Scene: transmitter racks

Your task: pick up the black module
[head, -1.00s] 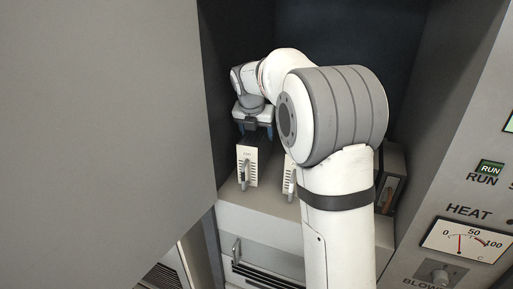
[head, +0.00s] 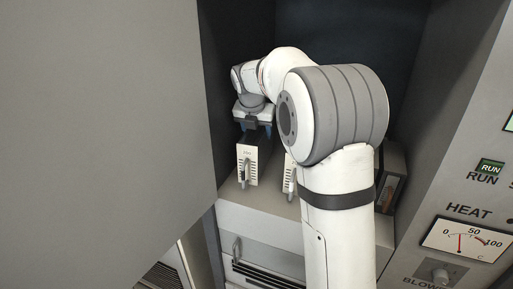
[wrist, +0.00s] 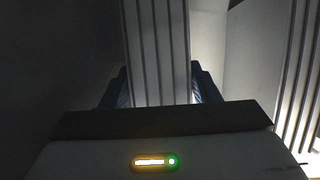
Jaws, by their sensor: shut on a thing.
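My gripper (head: 252,127) is at the left of the rack bay, directly above a module (head: 247,165) with a pale front panel, vents and a handle. In the wrist view, my gripper's blue fingers (wrist: 161,90) sit on both sides of this module's ribbed grey top (wrist: 157,45), shut on it. The module appears to rest on the shelf; I cannot tell if it is lifted. A darker module (head: 392,178) stands at the right of the bay, partly hidden by my arm. I see no plainly black module in my gripper.
Another pale-fronted module (head: 290,178) stands on the shelf (head: 232,195), mostly behind my arm. A large grey panel (head: 100,130) closes the left side. A control panel with a HEAT meter (head: 468,240) is at the right. A drawer front with a handle (head: 237,250) is below.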

